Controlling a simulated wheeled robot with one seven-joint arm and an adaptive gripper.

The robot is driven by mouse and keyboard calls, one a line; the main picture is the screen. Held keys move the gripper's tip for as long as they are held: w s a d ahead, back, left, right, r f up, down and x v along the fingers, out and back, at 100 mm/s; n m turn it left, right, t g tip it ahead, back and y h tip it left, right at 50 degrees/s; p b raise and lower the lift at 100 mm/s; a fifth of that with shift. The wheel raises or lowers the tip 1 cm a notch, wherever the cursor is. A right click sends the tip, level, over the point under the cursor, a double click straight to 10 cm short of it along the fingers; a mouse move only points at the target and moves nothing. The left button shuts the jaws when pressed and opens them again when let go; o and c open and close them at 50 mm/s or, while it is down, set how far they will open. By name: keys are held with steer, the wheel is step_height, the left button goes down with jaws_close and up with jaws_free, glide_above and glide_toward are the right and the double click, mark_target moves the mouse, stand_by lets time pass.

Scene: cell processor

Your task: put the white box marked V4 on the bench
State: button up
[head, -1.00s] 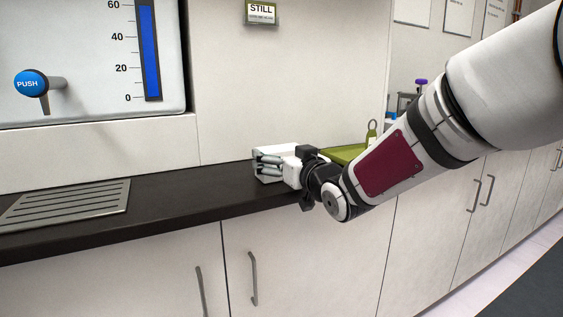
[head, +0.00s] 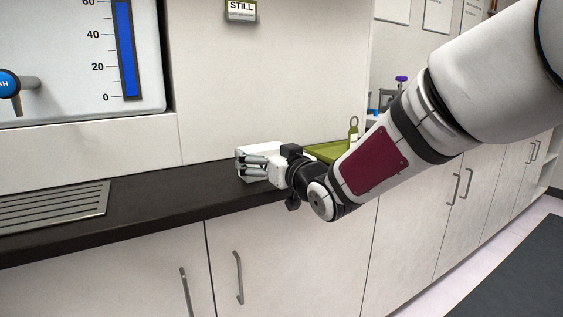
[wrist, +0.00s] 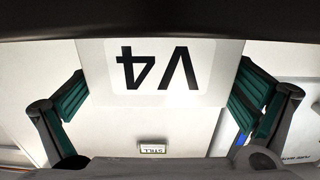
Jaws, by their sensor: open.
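The white box marked V4 (wrist: 160,90) shows its label upside down at the top of the wrist view. In the head view the box (head: 262,147) is on the dark bench top (head: 150,207), partly hidden behind my gripper. My gripper (head: 248,165) is open, low over the bench. In the wrist view its green-padded fingers (wrist: 158,102) stand on either side of the box, near its side edges; I cannot tell whether they touch it.
A green tray (head: 323,151) with an upright tab lies just behind my wrist. A metal grille (head: 55,207) is set on the bench at left, below a machine with a blue gauge (head: 124,50). Bench between grille and gripper is clear.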

steer(key=p+v, duration=0.1)
steer(key=v, duration=1)
steer(key=shift+p, duration=0.35)
steer(key=shift+w, duration=0.1)
steer(key=s+d+f+m+g+h, duration=0.3)
steer(key=s+d+f+h, duration=0.15)
steer(key=s+d, duration=0.35)
steer(key=s+d+f+m+g+h, duration=0.25)
steer(key=s+d+h, duration=0.3)
steer(key=d, duration=0.45)
steer(key=s+d+f+g, duration=0.1)
steer(key=s+g, duration=0.3)
steer(key=s, duration=0.9)
steer(key=s+d+f+m+g, duration=0.1)
steer(key=s+g, duration=0.4)
steer(key=s, duration=0.7)
steer(key=shift+s+d+f, duration=0.35)
steer(key=shift+f, duration=0.45)
